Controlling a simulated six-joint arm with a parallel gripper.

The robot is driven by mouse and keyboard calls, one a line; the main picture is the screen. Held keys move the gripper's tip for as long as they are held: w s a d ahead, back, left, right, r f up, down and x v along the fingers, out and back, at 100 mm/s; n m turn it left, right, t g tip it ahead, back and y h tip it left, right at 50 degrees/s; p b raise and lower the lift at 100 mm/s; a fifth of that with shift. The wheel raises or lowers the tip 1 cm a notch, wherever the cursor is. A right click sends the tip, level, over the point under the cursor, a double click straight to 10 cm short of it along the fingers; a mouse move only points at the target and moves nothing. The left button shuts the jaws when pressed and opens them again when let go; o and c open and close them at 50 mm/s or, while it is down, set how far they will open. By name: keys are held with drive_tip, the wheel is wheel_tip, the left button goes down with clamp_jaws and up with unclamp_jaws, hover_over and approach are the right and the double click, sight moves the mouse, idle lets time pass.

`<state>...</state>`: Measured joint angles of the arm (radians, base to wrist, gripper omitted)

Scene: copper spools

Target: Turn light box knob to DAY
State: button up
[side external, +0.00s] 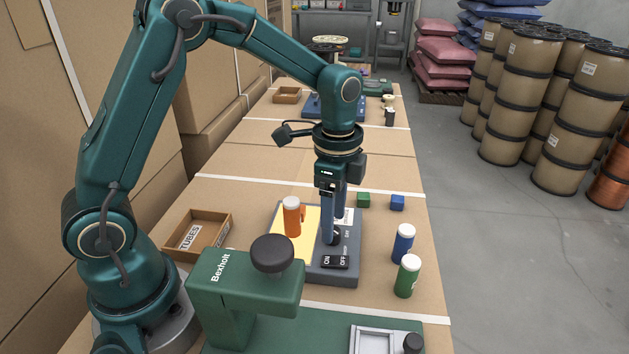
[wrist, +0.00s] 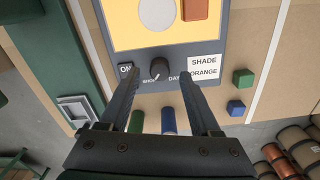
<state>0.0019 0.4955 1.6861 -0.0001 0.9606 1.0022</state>
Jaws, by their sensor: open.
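The light box (side external: 318,268) is a grey box with a lit yellow panel (wrist: 130,35). Its dark round knob (wrist: 160,68) sits on the front strip, and its white pointer mark faces the lower left in the wrist view. The DAY label is to the lower right of the knob; the other label is small and hard to read. My gripper (side external: 334,240) is open and lowered over the knob; in the wrist view its fingers (wrist: 157,72) stand on either side, with visible gaps. In the side view the fingers partly hide the knob.
An orange tube (side external: 291,218) stands on the panel. A SHADE ORANGE card (wrist: 204,67) and an ON/OFF switch (side external: 335,262) flank the knob. Blue (side external: 403,244) and green (side external: 408,276) tubes stand close by. A TUBES tray (side external: 218,241) is at left; green (side external: 363,200) and blue (side external: 397,202) cubes lie behind.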

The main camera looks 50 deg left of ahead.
drive_tip(key=shift+f, duration=0.9)
clamp_jaws()
